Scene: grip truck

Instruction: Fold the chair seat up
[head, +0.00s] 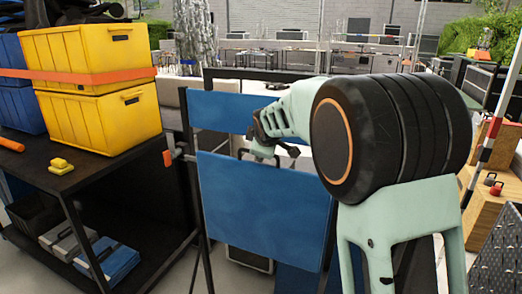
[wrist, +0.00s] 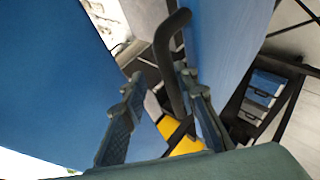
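The folding chair has a blue backrest (head: 215,110) and below it a blue seat panel (head: 260,205). The seat's broad face shows in the head view and looks steeply tilted; its exact angle is unclear. My gripper (head: 268,146) is at the gap between backrest and seat, by the seat's upper edge. In the wrist view, my gripper (wrist: 163,115) has its two fingers apart. A dark curved handle (wrist: 168,65) reaches into the space between them. The backrest (wrist: 50,90) fills the left, and the seat (wrist: 225,45) lies close beside the right finger. Contact cannot be told.
A black shelf table (head: 120,180) with yellow crates (head: 95,110) stands close left of the chair. Wooden boxes (head: 485,190) and a red-white pole (head: 495,115) stand at the right. My arm hides the area right of the seat.

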